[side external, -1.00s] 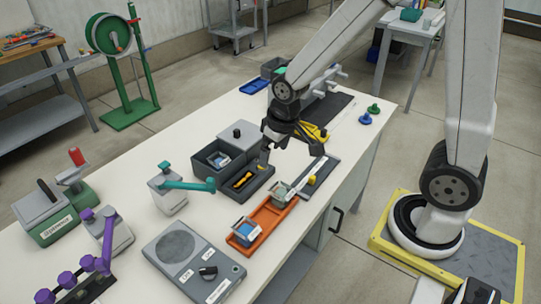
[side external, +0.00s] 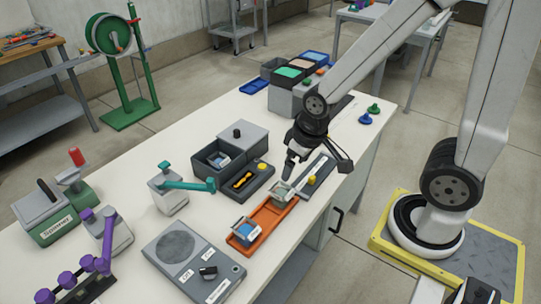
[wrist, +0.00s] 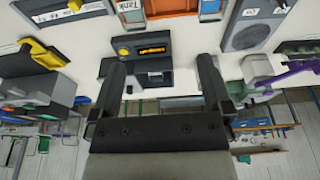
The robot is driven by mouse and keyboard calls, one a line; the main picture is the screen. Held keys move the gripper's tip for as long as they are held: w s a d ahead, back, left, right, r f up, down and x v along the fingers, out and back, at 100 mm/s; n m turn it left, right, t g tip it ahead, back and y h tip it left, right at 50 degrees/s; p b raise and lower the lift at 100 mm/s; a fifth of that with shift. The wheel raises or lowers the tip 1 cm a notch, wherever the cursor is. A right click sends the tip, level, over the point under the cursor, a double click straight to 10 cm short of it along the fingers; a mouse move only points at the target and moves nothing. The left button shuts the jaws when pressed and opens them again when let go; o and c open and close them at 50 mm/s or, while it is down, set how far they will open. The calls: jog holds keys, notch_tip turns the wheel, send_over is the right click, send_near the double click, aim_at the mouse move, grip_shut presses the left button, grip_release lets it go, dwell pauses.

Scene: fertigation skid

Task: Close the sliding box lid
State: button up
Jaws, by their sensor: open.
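The dark grey box (side external: 205,166) stands mid-bench in the side view, with a small blue and white item inside its uncovered compartment. A grey lid (side external: 256,140) with a black knob (side external: 237,133) lies slid to the back, leaving that compartment open. My gripper (side external: 318,163) is open and empty, to the right of the box and apart from it, above the slide rail. In the wrist view my open fingers (wrist: 162,88) point toward the box area. The lid cannot be clearly made out there.
A dark unit with a yellow button and display (side external: 243,181) adjoins the box. An orange tray (side external: 262,224) lies in front, and a teal-armed device (side external: 168,190) stands left. A grey rail (side external: 312,180) lies under my gripper. Bare bench shows left of the box.

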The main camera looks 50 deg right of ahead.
jog(key=shift+w, duration=0.1)
jog(key=c, duration=0.7)
jog(key=shift+w+d, duration=0.15)
jog(key=shift+w, duration=0.15)
jog(key=c, duration=0.4)
jog(key=shift+g+y, duration=0.3)
jog(key=shift+y, duration=0.1)
jog(key=w+d, duration=0.1)
jog(key=w, duration=0.1)
jog(key=w+d, duration=0.1)
jog(key=w, duration=0.2)
jog(key=w+d, duration=0.1)
jog(key=w, duration=0.2)
jog(key=shift+d+r, duration=0.2)
jog(key=shift+d, duration=0.1)
grip_shut()
jog(key=w+d+f+t+y, duration=0.1)
jog(key=w+d+f+y, duration=0.1)
jog(key=w+d, duration=0.7)
jog(key=w+d+f+n+t+y, duration=0.1)
jog(key=w+d+f+y, duration=0.2)
jog(key=w+d, duration=0.6)
jog(key=d, duration=0.4)
jog(key=shift+d+t, duration=0.3)
